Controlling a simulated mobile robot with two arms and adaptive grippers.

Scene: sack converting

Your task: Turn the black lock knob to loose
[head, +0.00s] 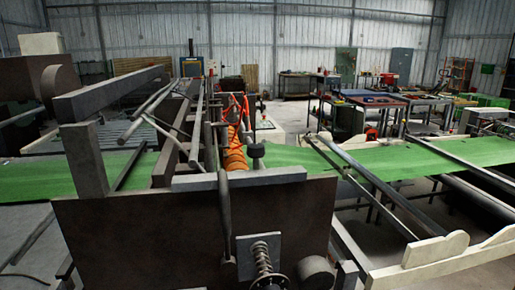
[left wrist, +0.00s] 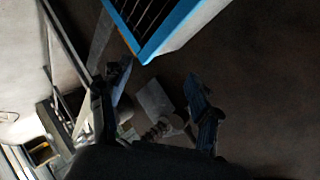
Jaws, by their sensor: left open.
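In the head view a coiled spring on a rod (head: 264,262) stands out from a pale square plate on the front of the dark brown machine panel (head: 130,225). A dark round part (head: 315,273) sits to its right; I cannot tell whether it is the black lock knob. My left gripper (left wrist: 162,100) shows in the left wrist view with two dark fingers spread apart and nothing between their tips. A pale plate (left wrist: 153,98) and a coiled, spring-like part (left wrist: 158,131) show beyond, between the fingers. No knob is clear there. My right gripper is not seen.
A green web (head: 400,158) runs across the machine, with rails and rollers at right. An orange part (head: 235,150) lies behind the panel. Work tables (head: 370,100) stand farther back. A blue-edged frame (left wrist: 160,30) shows at the top of the left wrist view.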

